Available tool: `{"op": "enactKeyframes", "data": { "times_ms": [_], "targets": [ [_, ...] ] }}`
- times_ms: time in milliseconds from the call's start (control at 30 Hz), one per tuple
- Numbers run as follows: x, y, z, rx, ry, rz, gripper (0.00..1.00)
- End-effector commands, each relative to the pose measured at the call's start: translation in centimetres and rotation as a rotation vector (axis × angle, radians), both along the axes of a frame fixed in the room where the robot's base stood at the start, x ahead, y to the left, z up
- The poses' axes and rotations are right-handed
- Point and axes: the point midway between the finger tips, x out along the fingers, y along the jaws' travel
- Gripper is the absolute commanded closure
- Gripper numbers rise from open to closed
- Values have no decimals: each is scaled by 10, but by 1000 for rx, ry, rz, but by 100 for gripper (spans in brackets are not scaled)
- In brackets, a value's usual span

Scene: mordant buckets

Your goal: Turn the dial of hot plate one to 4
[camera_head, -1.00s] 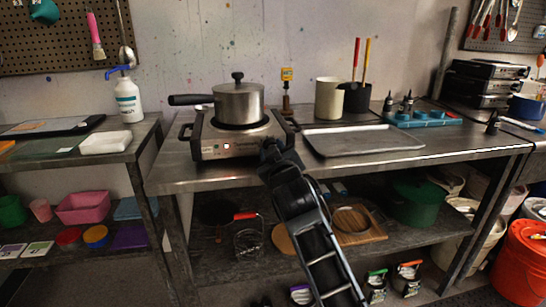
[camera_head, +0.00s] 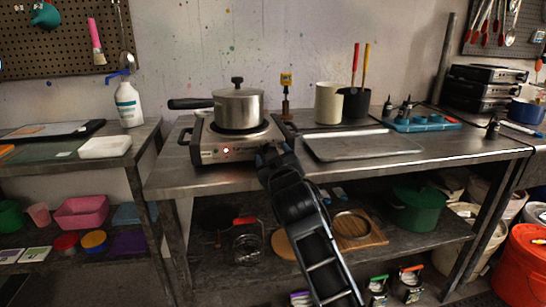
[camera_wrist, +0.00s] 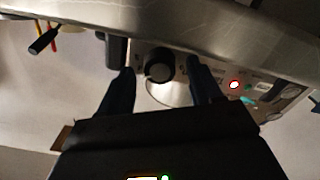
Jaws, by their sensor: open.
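The steel hot plate (camera_head: 207,150) stands on the metal bench, with a lit red light on its front panel. In the wrist view, which looks upside down, its round black dial (camera_wrist: 159,66) shows on the panel. The red light (camera_wrist: 234,85) is to the right of it. My gripper (camera_wrist: 160,64) is open, with one dark finger on each side of the dial; I cannot tell whether they touch it. In the head view my gripper (camera_head: 270,152) is at the panel's right end and hides the dial. The dial's setting is not readable.
A lidded saucepan (camera_head: 238,106) sits on the hot plate, its handle pointing left. A metal tray (camera_head: 360,146) lies to the right, with a cream canister (camera_head: 328,102) behind it. The bench's front edge (camera_head: 400,161) runs close below my gripper.

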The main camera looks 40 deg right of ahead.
Motion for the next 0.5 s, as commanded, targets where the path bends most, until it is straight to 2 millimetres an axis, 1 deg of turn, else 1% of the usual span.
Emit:
{"op": "enactKeyframes", "data": {
  "times_ms": [267,367,500],
  "targets": [
    [-3,3,0,-1,-1,2,36],
    [-12,9,0,-1,-2,3,36],
    [-31,22,0,-2,0,3,36]
  ]
}}
